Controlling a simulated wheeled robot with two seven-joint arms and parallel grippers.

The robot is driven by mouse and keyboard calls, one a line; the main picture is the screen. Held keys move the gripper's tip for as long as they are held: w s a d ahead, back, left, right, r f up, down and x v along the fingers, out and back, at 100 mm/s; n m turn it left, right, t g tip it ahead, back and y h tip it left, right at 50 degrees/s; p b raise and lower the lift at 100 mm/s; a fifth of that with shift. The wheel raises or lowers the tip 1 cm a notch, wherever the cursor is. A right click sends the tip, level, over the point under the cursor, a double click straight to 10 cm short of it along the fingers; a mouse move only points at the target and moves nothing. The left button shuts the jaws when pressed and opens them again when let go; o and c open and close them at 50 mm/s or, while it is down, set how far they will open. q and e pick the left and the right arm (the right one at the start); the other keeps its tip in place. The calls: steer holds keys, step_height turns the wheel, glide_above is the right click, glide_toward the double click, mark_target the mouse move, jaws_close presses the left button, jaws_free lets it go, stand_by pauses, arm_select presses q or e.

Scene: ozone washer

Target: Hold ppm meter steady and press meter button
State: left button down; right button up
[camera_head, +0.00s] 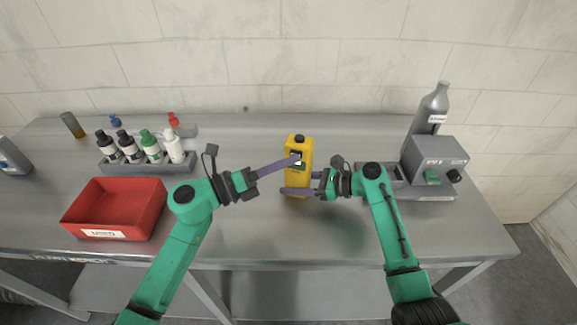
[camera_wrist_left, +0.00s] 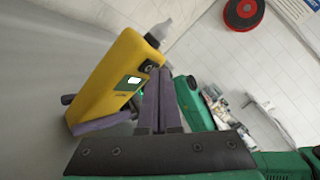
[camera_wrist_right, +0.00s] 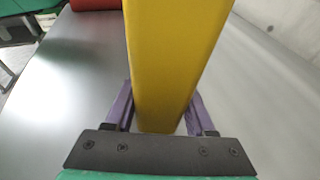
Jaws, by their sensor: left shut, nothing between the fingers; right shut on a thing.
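The yellow ppm meter (camera_head: 303,148) is upright at the middle of the table, with a small lit screen and a dark knob on top. In the left wrist view the meter (camera_wrist_left: 107,72) looks tilted; a green spot shows below its screen. My right gripper (camera_head: 284,191) is shut on the lower part of the meter from the right; its fingers flank the meter in the right wrist view (camera_wrist_right: 163,110). My left gripper (camera_head: 297,159) is shut and empty, its fingertips at the meter's front near the screen. I cannot tell whether they touch the button.
A red bin (camera_head: 115,205) stands at the left front. A grey rack (camera_head: 147,165) with several bottles is behind it. A grey machine (camera_head: 436,160) and a grey bottle (camera_head: 432,107) stand at the right. The table (camera_head: 255,225) is clear in front of the meter.

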stand_by(0.4)
arm_select(q)
steer(key=shift+s+a, duration=0.15)
steer(key=shift+s, duration=0.35)
steer(key=s, duration=0.2)
steer(key=s+a, duration=0.1)
steer(key=s, duration=0.2)
steer(key=shift+s+a, duration=0.35)
arm_select(e)
steer(key=o, duration=1.1)
steer(key=shift+c, duration=0.2)
